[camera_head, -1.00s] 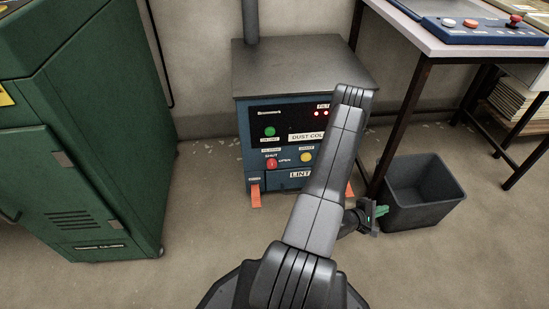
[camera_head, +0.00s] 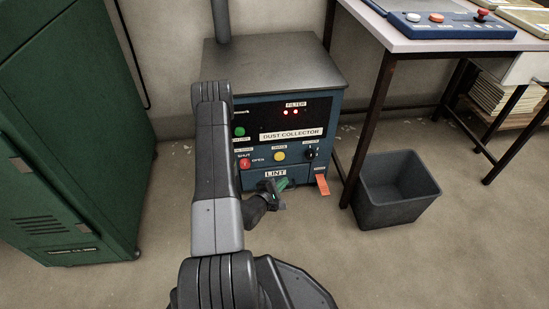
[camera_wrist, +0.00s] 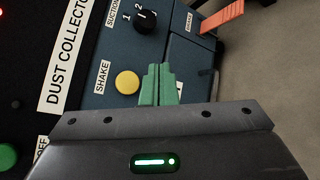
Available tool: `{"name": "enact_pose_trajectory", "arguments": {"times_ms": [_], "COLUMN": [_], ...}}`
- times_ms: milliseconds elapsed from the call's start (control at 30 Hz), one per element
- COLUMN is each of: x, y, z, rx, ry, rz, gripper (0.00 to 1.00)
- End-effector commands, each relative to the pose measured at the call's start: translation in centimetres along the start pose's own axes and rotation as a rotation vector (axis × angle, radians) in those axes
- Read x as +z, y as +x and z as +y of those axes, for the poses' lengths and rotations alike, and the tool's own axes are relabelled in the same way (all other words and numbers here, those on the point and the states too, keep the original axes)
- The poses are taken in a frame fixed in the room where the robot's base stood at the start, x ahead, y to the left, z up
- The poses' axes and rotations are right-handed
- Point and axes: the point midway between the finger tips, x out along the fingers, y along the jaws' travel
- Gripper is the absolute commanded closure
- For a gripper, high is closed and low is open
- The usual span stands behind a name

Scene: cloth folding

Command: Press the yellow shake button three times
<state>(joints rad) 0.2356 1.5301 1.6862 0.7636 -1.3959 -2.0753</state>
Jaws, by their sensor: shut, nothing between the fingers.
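The yellow shake button (camera_head: 279,156) is on the front of the blue dust collector (camera_head: 300,193), below its white name label. It also shows in the wrist view (camera_wrist: 127,82), beside the label SHAKE. My gripper (camera_head: 283,184) is in front of the machine, low and slightly below the button. In the wrist view its green fingertips (camera_wrist: 160,86) are together and empty. They appear just to the right of the button there; whether they touch the panel I cannot tell.
A red knob (camera_head: 245,163), a green button (camera_head: 239,132) and a black suction dial (camera_head: 311,154) share the panel. A dark bin (camera_head: 395,190) and a table (camera_head: 400,42) stand right, a green cabinet (camera_head: 70,120) left.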

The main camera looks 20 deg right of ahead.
Motion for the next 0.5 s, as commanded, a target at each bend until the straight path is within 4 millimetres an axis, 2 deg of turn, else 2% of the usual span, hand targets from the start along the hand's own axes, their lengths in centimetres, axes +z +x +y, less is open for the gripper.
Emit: {"name": "enact_pose_trajectory", "arguments": {"times_ms": [267,500], "x": [-0.1,-1.3], "y": [0.2,1.8], "z": [0.1,1.4], "rx": [0.001,0.003], "ry": [0.0,0.003], "rz": [0.0,-0.001], "gripper": [1.0,1.0]}}
